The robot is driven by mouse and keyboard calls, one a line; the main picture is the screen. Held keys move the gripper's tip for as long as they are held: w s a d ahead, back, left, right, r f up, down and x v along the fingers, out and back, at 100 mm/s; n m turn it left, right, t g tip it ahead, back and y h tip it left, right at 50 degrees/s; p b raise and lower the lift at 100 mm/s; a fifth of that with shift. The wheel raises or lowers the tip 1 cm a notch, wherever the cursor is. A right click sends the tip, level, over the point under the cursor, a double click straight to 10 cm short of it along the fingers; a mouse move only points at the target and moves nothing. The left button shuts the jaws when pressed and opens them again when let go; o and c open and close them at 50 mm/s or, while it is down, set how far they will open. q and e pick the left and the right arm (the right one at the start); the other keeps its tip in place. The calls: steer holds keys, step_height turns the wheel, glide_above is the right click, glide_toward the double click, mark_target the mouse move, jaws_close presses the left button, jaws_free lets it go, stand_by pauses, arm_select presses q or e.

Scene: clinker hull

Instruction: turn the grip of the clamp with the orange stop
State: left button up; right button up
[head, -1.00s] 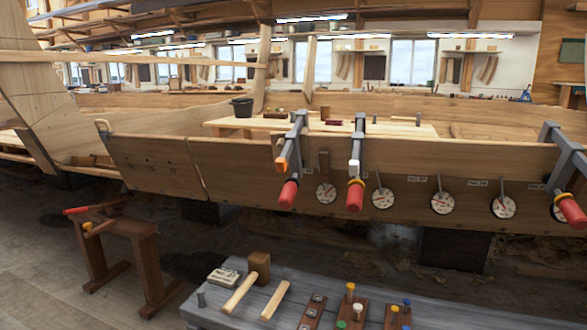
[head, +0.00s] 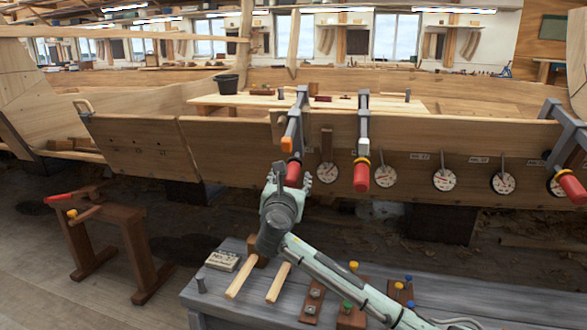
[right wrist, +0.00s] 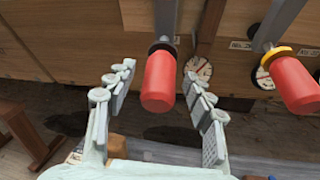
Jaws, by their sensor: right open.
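The clamp with the orange stop (head: 287,145) hangs on the hull's top edge, left of a second clamp. Its red grip (head: 293,174) points down toward me, and it shows large in the right wrist view (right wrist: 158,82). My right gripper (head: 291,171) is open at this grip. In the right wrist view its fingers (right wrist: 159,72) stand on either side of the red grip, with a gap visible on both sides. In the head view the gripper partly hides the grip. My left gripper is not in view.
The second clamp's red grip (head: 361,178) with a yellow collar hangs close on the right; another clamp (head: 571,187) is at the far right. Round dials (head: 444,179) line the hull. A grey bench (head: 455,290) with tools lies below, a wooden sawhorse (head: 108,235) at left.

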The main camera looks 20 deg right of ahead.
mark_target(294, 170)
steer(key=x, duration=0.4)
steer(key=shift+w, duration=0.15)
steer(key=shift+w+d+f, duration=0.1)
steer(key=shift+w+d, duration=0.25)
steer(key=shift+w, duration=0.3)
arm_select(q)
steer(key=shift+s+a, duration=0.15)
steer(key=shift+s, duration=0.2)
arm_select(e)
steer(key=c, duration=1.2)
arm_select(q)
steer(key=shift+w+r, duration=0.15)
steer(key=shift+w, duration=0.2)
arm_select(e)
jaws_close()
